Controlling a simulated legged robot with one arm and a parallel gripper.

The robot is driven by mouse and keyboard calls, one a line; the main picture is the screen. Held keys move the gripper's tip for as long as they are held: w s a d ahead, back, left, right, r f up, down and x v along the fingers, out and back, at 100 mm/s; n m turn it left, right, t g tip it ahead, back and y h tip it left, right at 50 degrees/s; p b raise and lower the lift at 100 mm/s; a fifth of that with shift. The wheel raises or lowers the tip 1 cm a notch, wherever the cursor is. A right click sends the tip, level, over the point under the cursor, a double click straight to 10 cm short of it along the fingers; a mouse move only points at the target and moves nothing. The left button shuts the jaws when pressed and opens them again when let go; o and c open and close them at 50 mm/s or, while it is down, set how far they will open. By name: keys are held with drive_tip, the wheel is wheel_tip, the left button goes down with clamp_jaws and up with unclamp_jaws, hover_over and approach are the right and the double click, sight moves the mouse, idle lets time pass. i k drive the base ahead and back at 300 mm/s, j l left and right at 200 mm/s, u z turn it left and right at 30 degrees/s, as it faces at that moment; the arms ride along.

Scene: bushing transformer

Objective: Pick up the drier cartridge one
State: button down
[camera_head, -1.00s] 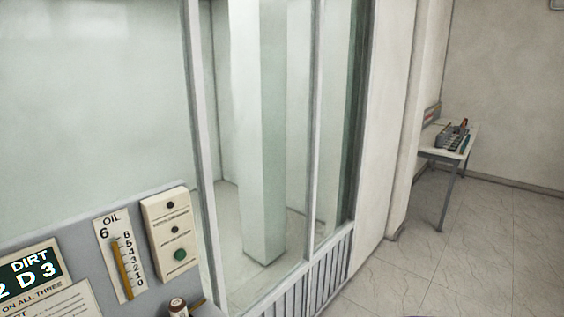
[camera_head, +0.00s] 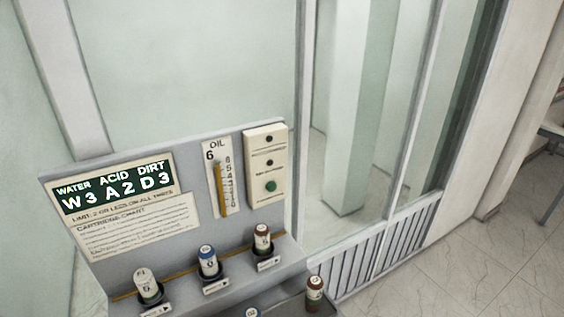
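Several small cartridges stand at the grey panel in the head view. A white-capped cartridge (camera_head: 148,287), a blue-capped cartridge (camera_head: 208,261) and a brown-capped cartridge (camera_head: 263,240) stand in dark holders along the panel's ledge. Another brown-capped cartridge (camera_head: 314,294) stands lower right on a dark surface. A pale top (camera_head: 251,313) is cut off by the bottom edge. The writing on the cartridges is too small to tell which is drier cartridge one. My gripper is not in view.
The panel's sign (camera_head: 115,187) reads WATER W3, ACID A2, DIRT D3. Beside it are a cartridge chart (camera_head: 135,228), an oil gauge (camera_head: 220,185) marked 6 and a box with a green button (camera_head: 271,186). Glazed walls stand behind. Clear tiled floor (camera_head: 440,265) lies right.

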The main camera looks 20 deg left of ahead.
sight(207, 258)
drive_tip(key=z, duration=9.65)
